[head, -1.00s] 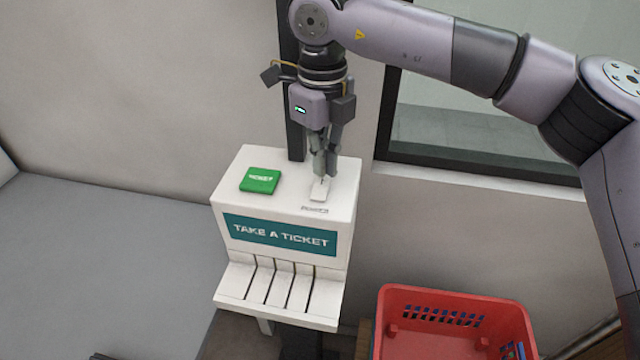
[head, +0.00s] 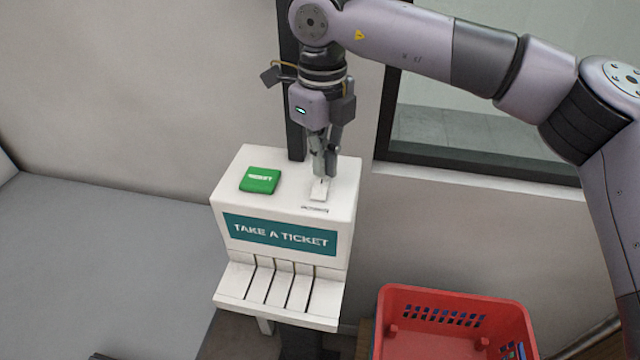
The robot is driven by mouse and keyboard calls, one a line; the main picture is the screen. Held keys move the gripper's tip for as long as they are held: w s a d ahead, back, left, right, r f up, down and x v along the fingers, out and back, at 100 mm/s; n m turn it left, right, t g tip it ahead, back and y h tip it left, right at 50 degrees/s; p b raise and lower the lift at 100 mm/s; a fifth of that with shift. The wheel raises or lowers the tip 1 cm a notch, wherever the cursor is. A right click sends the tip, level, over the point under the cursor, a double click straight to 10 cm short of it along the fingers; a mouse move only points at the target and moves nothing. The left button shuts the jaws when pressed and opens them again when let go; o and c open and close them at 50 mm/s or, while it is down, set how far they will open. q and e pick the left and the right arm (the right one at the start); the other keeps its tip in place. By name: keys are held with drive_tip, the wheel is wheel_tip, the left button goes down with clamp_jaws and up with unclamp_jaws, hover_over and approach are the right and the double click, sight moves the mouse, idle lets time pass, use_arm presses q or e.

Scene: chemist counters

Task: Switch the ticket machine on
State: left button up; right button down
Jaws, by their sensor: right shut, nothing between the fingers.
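The ticket machine (head: 229,209) is a white box with a teal "TAKE A TICKET" sign (head: 280,236) on its front and a slotted tray below. A green ticket button (head: 260,181) is on the left of its top. A small white rocker switch (head: 319,193) is on the right of its top, with a small dark label in front of it. My right gripper (head: 325,175) is shut and empty, pointing down with its fingertips at the rear part of the switch. I cannot tell whether they press on it. My left gripper is out of view.
A red basket (head: 455,296) stands at the lower right, beside the machine. A grey surface (head: 100,270) fills the left side. A wall and a dark-framed window (head: 480,120) are behind the machine.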

sight(322, 181)
drive_tip(key=shift+f+b, duration=0.8)
drive_tip(key=shift+f, duration=0.3)
drive_tip(key=shift+r, duration=0.15)
drive_tip(key=shift+r+p, duration=2.15)
drive_tip(key=shift+r, duration=1.3)
drive_tip(key=shift+f, duration=0.1)
